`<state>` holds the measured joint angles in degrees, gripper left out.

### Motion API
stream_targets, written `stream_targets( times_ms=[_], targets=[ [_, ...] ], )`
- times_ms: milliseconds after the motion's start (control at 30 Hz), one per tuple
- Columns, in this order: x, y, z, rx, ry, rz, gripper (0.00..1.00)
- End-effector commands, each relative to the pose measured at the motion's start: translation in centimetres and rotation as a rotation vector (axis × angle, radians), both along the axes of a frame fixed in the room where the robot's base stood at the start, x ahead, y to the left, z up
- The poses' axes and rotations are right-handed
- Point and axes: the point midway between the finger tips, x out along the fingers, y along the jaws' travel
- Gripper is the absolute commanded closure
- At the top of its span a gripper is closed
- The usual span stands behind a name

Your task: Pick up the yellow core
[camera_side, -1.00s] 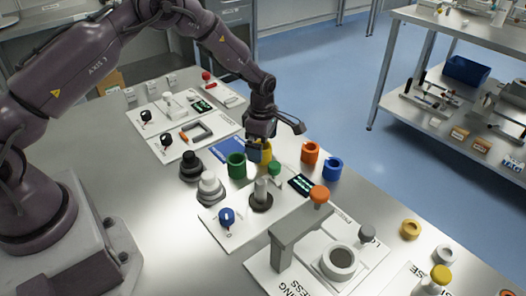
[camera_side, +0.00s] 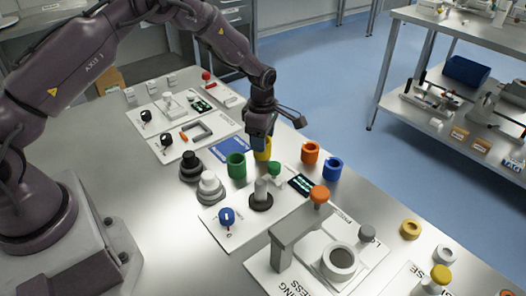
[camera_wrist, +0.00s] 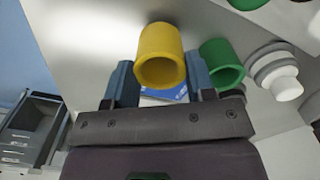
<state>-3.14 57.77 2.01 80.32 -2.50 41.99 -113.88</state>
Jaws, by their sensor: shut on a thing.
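The yellow core (camera_side: 263,150) is a hollow upright cylinder, partly hidden by my gripper (camera_side: 259,142) in the side view. In the wrist view, the yellow core (camera_wrist: 161,57) sits between the two blue-grey fingers of my gripper (camera_wrist: 160,80), with its open end facing the camera. My gripper is shut on the yellow core. From the side view I cannot tell how far the core is above the table.
A green core (camera_side: 236,166) stands close to the left. An orange core (camera_side: 310,152) and a blue core (camera_side: 332,168) stand to the right. A blue mat (camera_side: 228,148) lies behind.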

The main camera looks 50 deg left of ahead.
Motion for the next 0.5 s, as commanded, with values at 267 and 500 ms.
stream_targets(
  times_ms=[267,500],
  targets=[
    [0.0,0.0,1.8,0.000,-0.001,0.000,0.70],
    [0.0,0.0,3.2,0.000,-0.002,0.000,0.70]
  ],
)
